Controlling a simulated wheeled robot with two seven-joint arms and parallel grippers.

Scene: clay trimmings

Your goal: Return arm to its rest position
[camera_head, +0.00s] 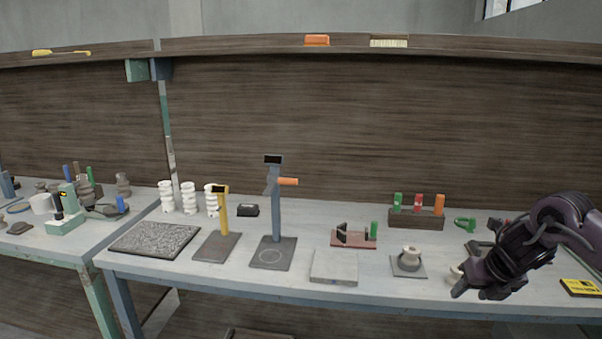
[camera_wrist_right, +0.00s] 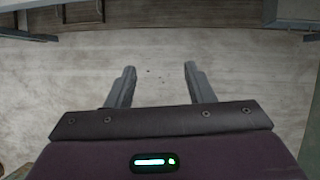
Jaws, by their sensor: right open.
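My right gripper (camera_head: 474,292) is in the head view at the right, in front of the right part of the workbench (camera_head: 210,273). In the right wrist view, its two fingers (camera_wrist_right: 160,88) stand apart with nothing between them. Behind them is a plain pale surface with a few small dark specks. The right arm hides part of the bench and some small things on it. My left arm and gripper are not in the head view.
Near my right arm are a small white piece on a grey plate (camera_head: 409,265), a yellow-and-black box (camera_head: 580,288) and a green clamp-like item (camera_head: 465,224). A wooden block with coloured pieces (camera_head: 416,219) stands behind. Two stands (camera_head: 276,220) (camera_head: 224,215) are mid-bench.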

